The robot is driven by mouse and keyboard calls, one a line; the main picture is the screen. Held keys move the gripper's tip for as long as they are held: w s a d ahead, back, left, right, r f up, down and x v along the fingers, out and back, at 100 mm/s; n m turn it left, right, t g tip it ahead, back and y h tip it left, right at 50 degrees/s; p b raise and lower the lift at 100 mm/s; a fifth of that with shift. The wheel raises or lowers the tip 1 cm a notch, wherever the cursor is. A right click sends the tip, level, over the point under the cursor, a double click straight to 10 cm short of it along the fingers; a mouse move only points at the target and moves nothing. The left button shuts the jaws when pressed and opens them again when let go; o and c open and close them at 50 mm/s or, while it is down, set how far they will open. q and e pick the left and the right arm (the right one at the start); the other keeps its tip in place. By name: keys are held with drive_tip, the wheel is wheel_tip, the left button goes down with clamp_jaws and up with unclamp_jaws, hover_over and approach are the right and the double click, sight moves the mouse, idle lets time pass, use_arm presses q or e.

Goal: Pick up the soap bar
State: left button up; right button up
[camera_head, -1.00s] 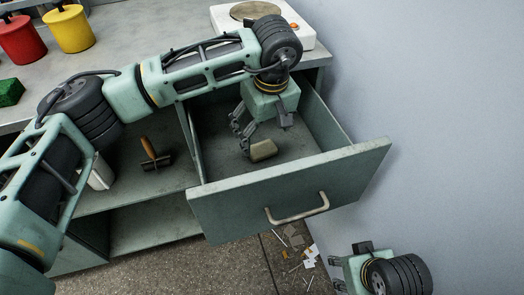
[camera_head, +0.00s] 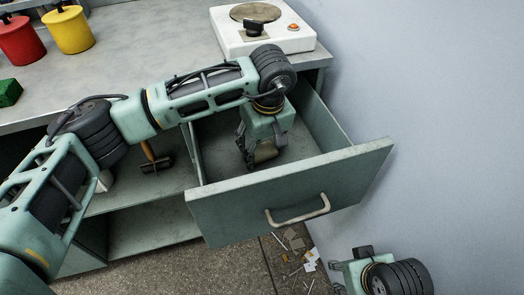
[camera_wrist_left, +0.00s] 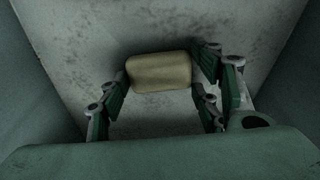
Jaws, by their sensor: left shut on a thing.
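The soap bar (camera_head: 266,152) is a tan, rounded block inside the open drawer (camera_head: 290,190). In the left wrist view the soap bar (camera_wrist_left: 160,72) lies between the fingers, with the drawer floor behind it. My left gripper (camera_head: 263,157) points down into the drawer and is shut on the soap bar, its fingers on either side in the left wrist view (camera_wrist_left: 162,85). I cannot tell whether the bar is clear of the drawer floor. My right gripper (camera_head: 340,275) is at the bottom right, outside the drawer; its fingers are mostly cut off or hidden.
The drawer's front panel with a handle (camera_head: 298,212) stands close in front of my left gripper. A hot plate (camera_head: 288,39) sits on the counter above. A wooden-handled tool (camera_head: 150,152) lies on the shelf at left. Litter (camera_head: 297,250) lies on the floor.

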use_arm(q)
drive_tip(key=c, duration=0.5)
drive_tip(key=shift+o, duration=0.2)
drive_tip(key=shift+r, duration=0.15)
